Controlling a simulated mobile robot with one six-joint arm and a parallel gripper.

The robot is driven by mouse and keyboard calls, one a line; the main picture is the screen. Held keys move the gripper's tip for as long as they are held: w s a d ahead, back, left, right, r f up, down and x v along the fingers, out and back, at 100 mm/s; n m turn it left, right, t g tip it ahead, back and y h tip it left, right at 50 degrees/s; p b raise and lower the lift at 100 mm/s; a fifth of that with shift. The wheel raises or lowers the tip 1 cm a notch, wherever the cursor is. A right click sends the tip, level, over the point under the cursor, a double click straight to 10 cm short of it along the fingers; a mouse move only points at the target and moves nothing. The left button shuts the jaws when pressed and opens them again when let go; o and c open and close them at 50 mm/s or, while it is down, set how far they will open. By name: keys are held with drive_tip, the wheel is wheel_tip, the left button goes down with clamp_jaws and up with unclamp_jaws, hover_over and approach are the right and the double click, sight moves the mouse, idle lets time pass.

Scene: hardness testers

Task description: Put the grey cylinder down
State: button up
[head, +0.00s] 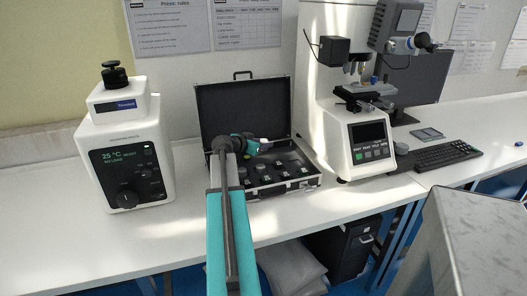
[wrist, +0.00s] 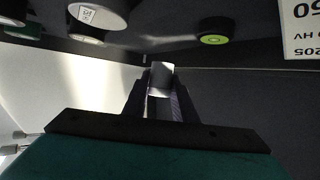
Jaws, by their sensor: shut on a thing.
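My gripper (wrist: 161,92) is shut on the grey cylinder (wrist: 162,76), which shows between the two fingertips in the wrist view. In the head view my gripper (head: 260,144) is over the open black case (head: 252,194), in front of its raised lid. The grey cylinder is too small there to make out surely. Its lower end is not clearly visible, so I cannot tell whether it touches the case. Several round pieces sit in the case's dark insert, including a white-topped one (wrist: 97,12) and a green-ringed one (wrist: 213,39).
A white tester with a round knob (head: 126,165) stands left of the case. A larger hardness tester (head: 350,130) stands close on the right. A keyboard (head: 446,155) and monitor (head: 415,75) are further right. The white bench (head: 60,235) is clear at front left.

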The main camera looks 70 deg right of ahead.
drive_tip(key=shift+f, duration=1.65)
drive_tip(key=shift+f, duration=0.15)
drive_tip(key=o, duration=0.8)
drive_tip(key=shift+r+p, duration=0.2)
drive_tip(key=shift+p, duration=0.1)
drive_tip(key=b+v, duration=0.1)
drive_tip(key=v, duration=1.1)
drive_tip(key=shift+f, duration=0.1)
